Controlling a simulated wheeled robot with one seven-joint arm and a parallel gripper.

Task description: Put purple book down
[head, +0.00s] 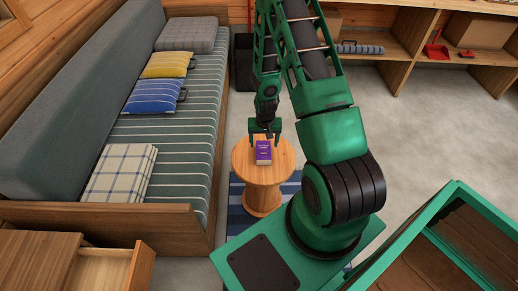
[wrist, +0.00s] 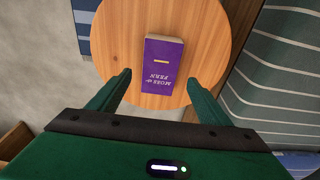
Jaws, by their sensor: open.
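The purple book (head: 263,153) lies flat on a small round wooden table (head: 283,163). In the wrist view the purple book (wrist: 163,66) shows its cover lettering upside down, near the middle of the tabletop (wrist: 213,44). My gripper (head: 265,136) is just above the table at the book's far edge. In the wrist view my gripper (wrist: 157,82) has its two green fingers spread apart, one on each side of the book's near end. There is a gap between each finger and the book, and nothing is held.
A long sofa bench (head: 165,125) with striped upholstery and cushions (head: 154,96) stands left of the table. A blue striped rug (head: 238,215) lies under the table. A wooden shelf unit (head: 400,50) stands at the back right. Grey floor (head: 430,125) is clear to the right.

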